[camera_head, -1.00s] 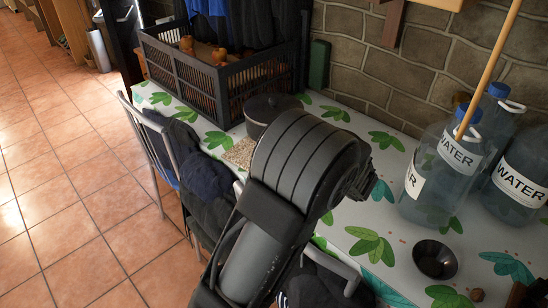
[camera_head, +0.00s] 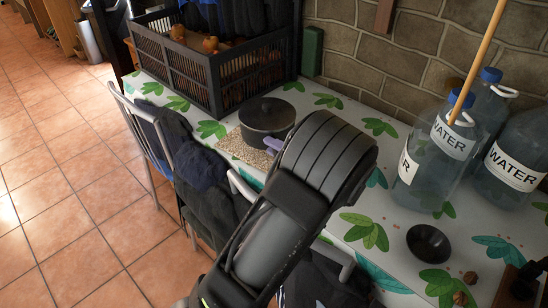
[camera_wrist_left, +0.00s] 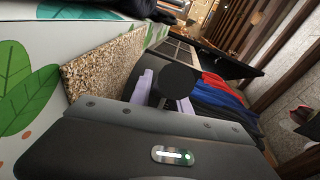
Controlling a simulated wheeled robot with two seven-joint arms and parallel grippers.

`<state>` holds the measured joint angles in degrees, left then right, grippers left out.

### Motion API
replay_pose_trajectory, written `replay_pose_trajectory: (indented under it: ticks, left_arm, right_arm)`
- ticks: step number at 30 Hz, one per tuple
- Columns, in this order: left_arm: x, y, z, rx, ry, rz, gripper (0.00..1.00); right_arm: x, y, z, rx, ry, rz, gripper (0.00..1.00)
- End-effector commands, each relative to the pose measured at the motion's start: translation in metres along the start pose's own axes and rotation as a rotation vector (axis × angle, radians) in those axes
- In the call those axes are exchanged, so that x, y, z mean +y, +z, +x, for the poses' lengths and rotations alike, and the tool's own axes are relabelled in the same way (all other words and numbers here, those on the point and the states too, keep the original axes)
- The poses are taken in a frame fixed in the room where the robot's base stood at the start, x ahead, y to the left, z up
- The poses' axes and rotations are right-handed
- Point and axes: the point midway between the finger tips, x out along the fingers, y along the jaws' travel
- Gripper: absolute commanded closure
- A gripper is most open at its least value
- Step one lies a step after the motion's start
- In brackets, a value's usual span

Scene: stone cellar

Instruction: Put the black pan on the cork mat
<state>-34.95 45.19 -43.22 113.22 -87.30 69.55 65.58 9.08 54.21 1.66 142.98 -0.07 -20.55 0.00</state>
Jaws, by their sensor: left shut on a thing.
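The black pan (camera_head: 267,112), with its lid on, is at the cork mat (camera_head: 229,145) in the head view and hides the mat's far part. I cannot tell whether its base touches the mat. My left gripper (camera_head: 273,145) is at the pan's near side, shut on it; one lavender finger shows past my dark wrist. In the left wrist view, the lavender fingers (camera_wrist_left: 164,90) close on a dark part of the pan (camera_wrist_left: 177,79), with the speckled mat (camera_wrist_left: 104,66) beside them. My right gripper is not in view.
A black crate (camera_head: 190,72) stands behind the mat. Chairs with dark clothes (camera_head: 200,165) line the near edge.

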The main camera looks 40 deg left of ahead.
Motion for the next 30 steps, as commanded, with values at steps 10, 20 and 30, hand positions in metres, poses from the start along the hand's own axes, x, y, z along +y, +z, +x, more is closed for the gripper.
replay_pose_trajectory:
  ticks: [10, 20, 30]
  left_arm:
    - [0.034, 0.004, 0.007, 0.000, -0.003, 0.000, 1.00]
    - [0.037, 0.004, 0.007, 0.000, -0.003, -0.002, 1.00]
    - [0.038, 0.005, 0.007, 0.000, 0.001, 0.001, 0.56]
  right_arm:
    - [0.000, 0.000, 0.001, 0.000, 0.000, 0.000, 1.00]
    - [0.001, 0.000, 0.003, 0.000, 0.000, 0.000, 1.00]
    - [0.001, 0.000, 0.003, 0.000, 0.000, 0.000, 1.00]
